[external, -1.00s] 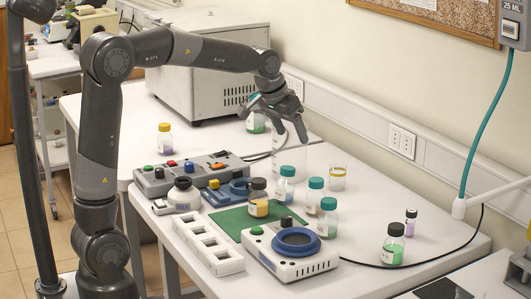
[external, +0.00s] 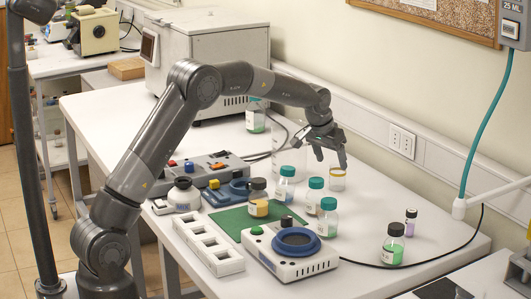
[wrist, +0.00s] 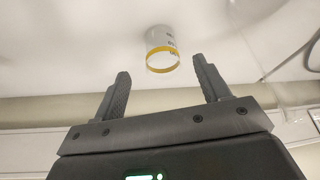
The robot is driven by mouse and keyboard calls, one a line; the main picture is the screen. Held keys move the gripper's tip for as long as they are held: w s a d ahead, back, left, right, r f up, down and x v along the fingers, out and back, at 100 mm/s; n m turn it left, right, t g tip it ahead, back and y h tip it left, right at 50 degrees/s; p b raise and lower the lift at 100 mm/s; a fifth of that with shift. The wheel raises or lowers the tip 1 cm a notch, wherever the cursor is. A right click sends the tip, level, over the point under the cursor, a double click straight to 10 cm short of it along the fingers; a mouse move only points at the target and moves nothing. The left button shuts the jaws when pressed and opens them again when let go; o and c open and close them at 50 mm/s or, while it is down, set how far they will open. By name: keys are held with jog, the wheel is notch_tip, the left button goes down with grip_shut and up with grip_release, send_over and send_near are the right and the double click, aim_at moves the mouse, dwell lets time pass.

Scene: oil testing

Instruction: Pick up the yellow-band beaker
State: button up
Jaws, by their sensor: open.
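The yellow-band beaker (external: 338,182) is a small clear glass vessel with a yellow band near its rim. It stands on the white table toward the wall side. In the wrist view the beaker (wrist: 162,48) shows beyond my fingers, its yellow band toward me and dark print on its side. My gripper (external: 332,158) is open and empty, just above the beaker in the external view. In the wrist view my gripper (wrist: 163,72) has its two fingers spread, with the beaker lined up between and past the tips. I see no contact.
Teal-capped bottles (external: 315,197) stand close by on the near side. A large clear glass vessel (external: 286,155) is left of the beaker. A blue-ringed device (external: 297,262) sits in front, and a green-filled bottle (external: 392,246) at right. The table right of the beaker is clear.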

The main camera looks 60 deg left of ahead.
aim_at(338, 176)
jog(key=x, duration=0.8)
jog(key=shift+w+a+r, duration=0.1)
jog(key=shift+w+a, duration=0.1)
jog(key=shift+w, duration=0.25)
jog(key=c, duration=1.1)
